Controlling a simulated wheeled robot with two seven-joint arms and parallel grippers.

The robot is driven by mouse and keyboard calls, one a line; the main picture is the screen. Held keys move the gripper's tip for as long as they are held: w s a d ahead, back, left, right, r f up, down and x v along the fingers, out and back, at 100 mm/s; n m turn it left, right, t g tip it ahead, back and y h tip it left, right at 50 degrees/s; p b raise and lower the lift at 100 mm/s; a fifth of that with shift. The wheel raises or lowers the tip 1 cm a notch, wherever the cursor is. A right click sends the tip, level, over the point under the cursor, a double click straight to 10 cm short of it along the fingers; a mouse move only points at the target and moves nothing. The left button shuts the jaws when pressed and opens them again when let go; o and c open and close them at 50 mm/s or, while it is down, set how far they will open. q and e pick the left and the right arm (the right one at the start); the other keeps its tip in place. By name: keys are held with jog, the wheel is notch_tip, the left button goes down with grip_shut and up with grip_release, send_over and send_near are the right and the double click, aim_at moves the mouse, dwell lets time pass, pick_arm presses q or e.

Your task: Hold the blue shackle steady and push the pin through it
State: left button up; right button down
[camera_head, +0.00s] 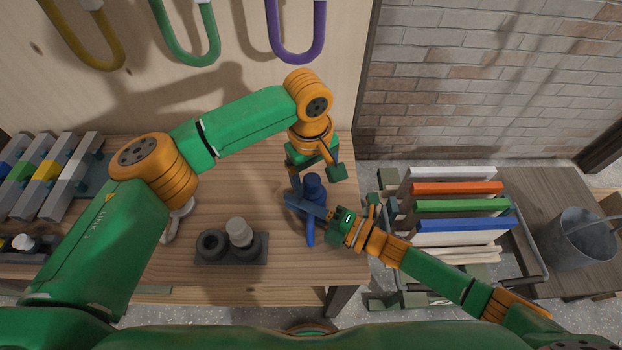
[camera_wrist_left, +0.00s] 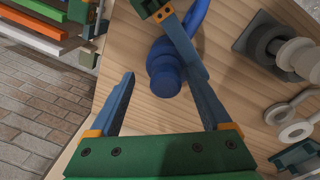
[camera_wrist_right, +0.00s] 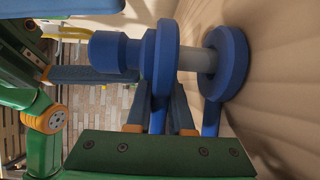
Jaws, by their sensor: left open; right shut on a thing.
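The blue shackle (camera_head: 310,232) is at the table's right part, with its two ring eyes (camera_wrist_right: 168,60) showing in the right wrist view. The pin, with a blue stepped head (camera_wrist_right: 112,52) and grey shank (camera_wrist_right: 195,59), passes through the near eye and reaches the far eye. Its flange looks close against the near eye; whether its tip passes the far eye is hidden. My right gripper (camera_head: 304,203) is shut on the shackle below the near eye. My left gripper (camera_head: 316,174) is open above the pin head (camera_wrist_left: 165,72), its fingers apart on either side, not visibly touching it.
A dark block with a ring and pale spool (camera_head: 240,233) stands left of the shackle. A rack of coloured boards (camera_head: 458,207) and a metal bucket (camera_head: 575,240) stand right. Coloured U-shapes (camera_head: 295,45) hang on the back panel.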

aim_at(307, 193)
pick_arm(q)
jog(key=shift+y, duration=0.4)
jog(key=f, duration=0.1)
jog(key=a+f, duration=0.1)
jog(key=s+f, duration=0.1)
jog(key=f, duration=0.1)
jog(key=shift+a, duration=0.25)
pick_arm(e)
jog(key=shift+s+a+n, duration=0.3)
jog(key=shift+s+a, duration=0.1)
jog(key=shift+s, duration=0.1)
pick_arm(q)
jog(key=r, duration=0.3)
jog(key=d+r, duration=0.1)
jog(key=r, duration=0.1)
jog(key=shift+w+r, duration=0.15)
jog(key=shift+w, duration=0.15)
pick_arm(e)
jog(key=shift+w+d+f+y, duration=0.1)
jog(key=shift+w+d+y, duration=0.2)
jog(key=shift+w+d, duration=0.15)
pick_arm(q)
jog(key=shift+h, duration=0.4)
jog(key=r, duration=0.6)
jog(key=shift+s+r, duration=0.25)
jog(key=shift+r, duration=0.1)
pick_arm(e)
jog(key=shift+w, duration=0.1)
